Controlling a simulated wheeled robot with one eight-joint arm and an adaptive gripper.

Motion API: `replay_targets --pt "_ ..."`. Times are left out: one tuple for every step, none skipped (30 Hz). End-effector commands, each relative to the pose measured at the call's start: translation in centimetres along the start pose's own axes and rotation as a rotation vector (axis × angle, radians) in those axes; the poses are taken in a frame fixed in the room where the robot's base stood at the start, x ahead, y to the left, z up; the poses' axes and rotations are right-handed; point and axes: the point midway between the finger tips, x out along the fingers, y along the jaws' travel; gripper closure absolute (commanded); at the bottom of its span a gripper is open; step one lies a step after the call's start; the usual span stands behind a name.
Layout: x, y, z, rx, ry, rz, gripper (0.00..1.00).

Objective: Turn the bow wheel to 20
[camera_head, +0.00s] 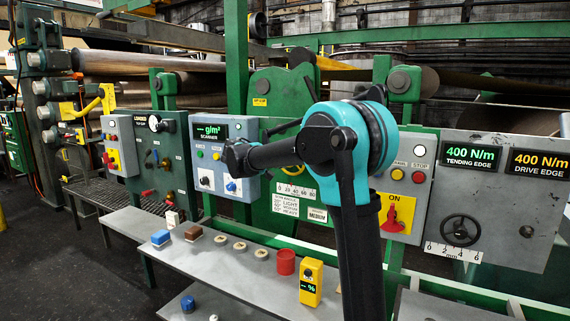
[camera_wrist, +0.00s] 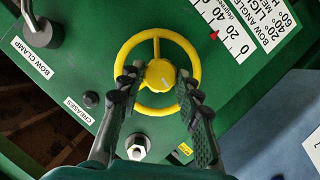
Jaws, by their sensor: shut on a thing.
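The bow wheel (camera_wrist: 158,39) is a yellow handwheel with spokes and a solid yellow hub on a green panel. My gripper (camera_wrist: 160,84) is shut on the hub, one finger on each side, inside the rim in the wrist view. The white degree scale (camera_wrist: 232,36) lies up and right of the wheel, and its red pointer (camera_wrist: 214,36) stands beside the 20. In the head view my arm hides most of the wheel and the gripper; the scale (camera_head: 297,191) shows beside the arm.
The bow clamp lever (camera_wrist: 39,30) and a dark creases knob (camera_wrist: 91,99) sit left of the wheel. A hex nut (camera_wrist: 138,147) is below. In the head view a grey bench (camera_head: 225,262) with a red cup (camera_head: 286,262) and yellow meter (camera_head: 311,284) stands in front.

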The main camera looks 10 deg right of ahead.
Motion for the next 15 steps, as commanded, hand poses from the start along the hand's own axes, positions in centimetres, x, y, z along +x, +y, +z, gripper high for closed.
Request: replay_targets --pt "0.02 0.11 0.14 0.041 -0.003 -0.017 0.95" --pt "0.02 0.15 0.14 0.068 -0.003 -0.028 0.95" --pt "0.03 0.21 0.17 0.104 -0.004 -0.043 0.95" --pt "0.04 0.23 0.16 0.130 -0.004 -0.054 0.95" --pt "0.05 0.26 0.16 0.156 -0.003 -0.064 0.95" --pt "0.06 0.28 0.17 0.191 -0.004 -0.079 0.95" --pt "0.06 0.30 0.18 0.217 -0.004 -0.090 0.95" --pt "0.06 0.34 0.21 0.244 -0.004 -0.100 0.95" --pt "0.05 0.36 0.20 0.279 -0.003 -0.115 0.95" --pt "0.06 0.38 0.21 0.305 -0.003 -0.126 0.95" --pt "0.06 0.37 0.22 0.331 -0.004 -0.137 0.95" --pt "0.06 0.40 0.24 0.366 -0.004 -0.152 0.95" --pt "0.07 0.45 0.26 0.393 -0.003 -0.162 0.95" --pt "0.08 0.48 0.26 0.420 -0.003 -0.173 0.95" --pt "0.10 0.51 0.29 0.455 -0.004 -0.187 0.95"
